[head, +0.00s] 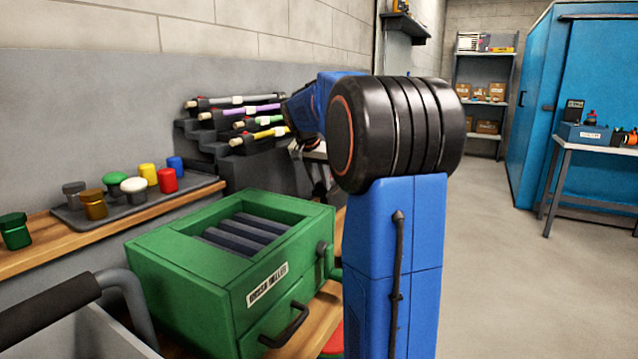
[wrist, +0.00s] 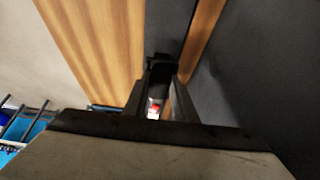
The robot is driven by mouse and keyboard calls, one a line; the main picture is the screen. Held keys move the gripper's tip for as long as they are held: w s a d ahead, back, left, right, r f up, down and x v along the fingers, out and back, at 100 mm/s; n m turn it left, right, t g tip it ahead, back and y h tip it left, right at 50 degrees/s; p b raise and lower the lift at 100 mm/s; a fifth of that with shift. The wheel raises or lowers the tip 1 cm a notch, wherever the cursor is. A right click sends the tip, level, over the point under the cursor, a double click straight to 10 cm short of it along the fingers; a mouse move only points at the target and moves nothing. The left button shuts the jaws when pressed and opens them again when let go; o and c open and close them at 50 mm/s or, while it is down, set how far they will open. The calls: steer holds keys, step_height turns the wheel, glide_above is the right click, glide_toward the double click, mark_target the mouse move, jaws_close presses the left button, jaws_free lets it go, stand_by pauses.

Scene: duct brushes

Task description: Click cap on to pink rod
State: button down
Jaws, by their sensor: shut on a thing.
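My gripper (wrist: 160,88) is shut on a dark, narrow thing (wrist: 159,64) in the wrist view; I cannot tell what it is. A small red and white patch (wrist: 154,108) shows between the fingers. In the head view my arm hides the gripper's fingertips. A dark stepped rack (head: 205,138) bears several rods: a pale one (head: 215,101), a purple one (head: 258,109), a green one (head: 250,123) and a yellow one (head: 268,133). I cannot make out a pink rod. Several coloured caps, among them a red one (head: 167,180) and a white one (head: 133,188), stand on a grey tray (head: 88,226).
A green machine (head: 190,277) with grey bars in its open top stands in front of the wooden bench (head: 45,258). A dark green cap (head: 15,231) stands at the bench's left. A blue cabinet (head: 580,70), a side table (head: 600,148) and open floor (head: 490,260) lie to the right.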

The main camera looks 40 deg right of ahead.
steer(key=c, duration=1.5)
jaws_free()
steer(key=shift+f, duration=0.25)
steer(key=shift+o, duration=0.6)
steer(key=v, duration=1.6)
steer(key=shift+v, duration=0.95)
